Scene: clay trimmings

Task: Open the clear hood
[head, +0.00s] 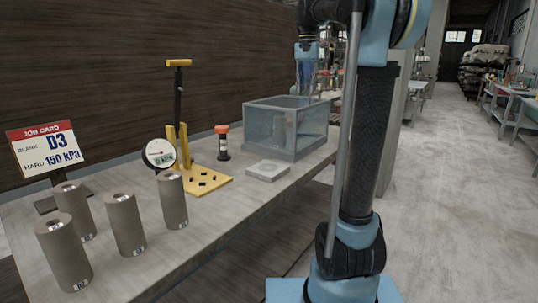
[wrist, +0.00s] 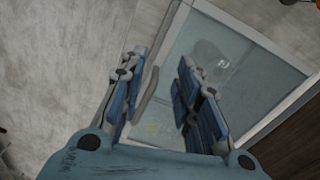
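The clear hood (head: 300,129) is a see-through box with a grey frame, at the far end of the bench. In the wrist view its pane and pale frame (wrist: 262,42) lie below my gripper, and its top looks level. A grey bar (wrist: 146,98), seemingly a handle at the pane's edge, shows between my fingers, closer to the left one. My gripper (wrist: 160,88) is open, fingers apart. In the head view my gripper (head: 306,82) is above the hood, partly lost against the background. Whether it touches the bar I cannot tell.
A pale block (head: 268,170) lies before the hood. Left of it are a black-and-orange cylinder (head: 223,145), a yellow stand (head: 205,180), a round gauge (head: 160,154), several clay cylinders (head: 125,222) and a job card (head: 45,148). The floor (head: 455,190) right of the bench is clear.

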